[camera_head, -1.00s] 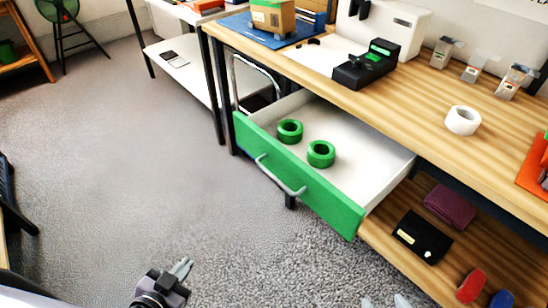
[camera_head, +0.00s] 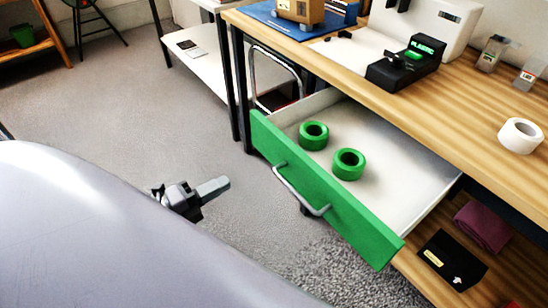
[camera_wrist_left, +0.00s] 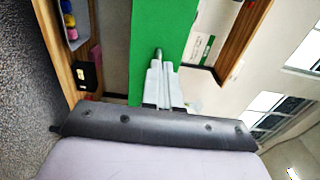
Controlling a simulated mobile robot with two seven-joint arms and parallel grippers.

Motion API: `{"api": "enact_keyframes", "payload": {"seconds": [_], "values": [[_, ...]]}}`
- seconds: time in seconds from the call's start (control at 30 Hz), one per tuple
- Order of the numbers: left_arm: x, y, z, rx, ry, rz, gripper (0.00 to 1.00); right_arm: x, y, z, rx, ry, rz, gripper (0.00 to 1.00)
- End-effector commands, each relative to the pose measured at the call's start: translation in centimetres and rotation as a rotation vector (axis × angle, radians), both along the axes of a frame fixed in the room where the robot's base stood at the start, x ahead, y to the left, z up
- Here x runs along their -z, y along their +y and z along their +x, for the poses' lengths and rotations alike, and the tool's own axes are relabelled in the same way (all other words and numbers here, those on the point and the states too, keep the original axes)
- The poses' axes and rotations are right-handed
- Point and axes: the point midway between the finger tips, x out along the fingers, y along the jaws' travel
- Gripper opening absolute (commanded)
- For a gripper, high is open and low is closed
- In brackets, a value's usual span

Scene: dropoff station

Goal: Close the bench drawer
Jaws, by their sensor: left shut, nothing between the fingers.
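The bench drawer (camera_head: 400,160) is pulled out from under the wooden bench top, with a green front (camera_head: 345,210) and white inside. Two green tape rolls, one nearer the back left (camera_head: 313,135) and one nearer the middle (camera_head: 348,164), lie in it. A grey bar handle (camera_head: 297,192) is on its front. My left gripper (camera_head: 222,184) is shut and empty, to the left of the drawer front and apart from it in the head view. In the left wrist view, the gripper (camera_wrist_left: 163,75) points toward the green front (camera_wrist_left: 160,28). My right gripper is not in view.
The bench top (camera_head: 455,110) bears a black device (camera_head: 405,65), a white tape roll (camera_head: 520,135) and a cardboard box (camera_head: 300,12). A shelf below holds a black pouch (camera_head: 450,260) and a maroon folded item (camera_head: 482,226). Open floor lies left of the drawer.

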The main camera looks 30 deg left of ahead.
Motion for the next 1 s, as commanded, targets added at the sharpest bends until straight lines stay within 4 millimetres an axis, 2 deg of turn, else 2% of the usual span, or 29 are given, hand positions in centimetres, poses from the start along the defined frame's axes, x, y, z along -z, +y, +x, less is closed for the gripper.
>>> {"api": "enact_keyframes", "payload": {"seconds": [0.7,1.0], "values": [[-0.2,-4.2,10.1,-0.003,0.0,-0.005,0.0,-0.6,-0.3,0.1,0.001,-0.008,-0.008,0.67],[0.0,-5.1,12.3,-0.003,0.003,-0.005,0.0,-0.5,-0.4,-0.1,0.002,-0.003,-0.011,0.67]]}}
